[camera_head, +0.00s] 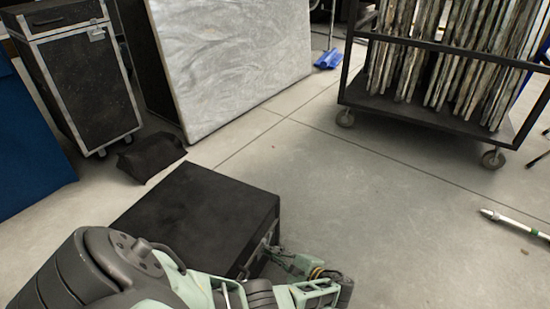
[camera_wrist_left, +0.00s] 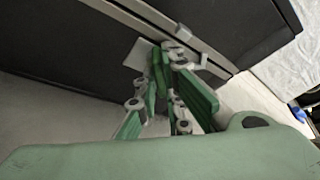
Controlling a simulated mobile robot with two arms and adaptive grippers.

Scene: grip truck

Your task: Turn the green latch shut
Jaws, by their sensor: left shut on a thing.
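A black case (camera_head: 190,215) with a metal edge strip sits on the floor in front of me. In the left wrist view its dark wall (camera_wrist_left: 60,50) and metal strip cross the top. My left gripper (camera_head: 283,258) is at the case's right side. In the left wrist view its green fingers (camera_wrist_left: 168,72) are closed together at the strip, on the green latch (camera_wrist_left: 158,70), beside a small pale plate (camera_wrist_left: 138,55). The fingers hide most of the latch, and its exact angle cannot be told. My right gripper is not in view.
A dark bag (camera_head: 150,157) lies behind the case. A wheeled black case (camera_head: 80,85), a large pale panel (camera_head: 230,60) and a wheeled rack (camera_head: 430,110) stand further back. A white tube (camera_head: 515,223) lies at the right. The middle floor is clear.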

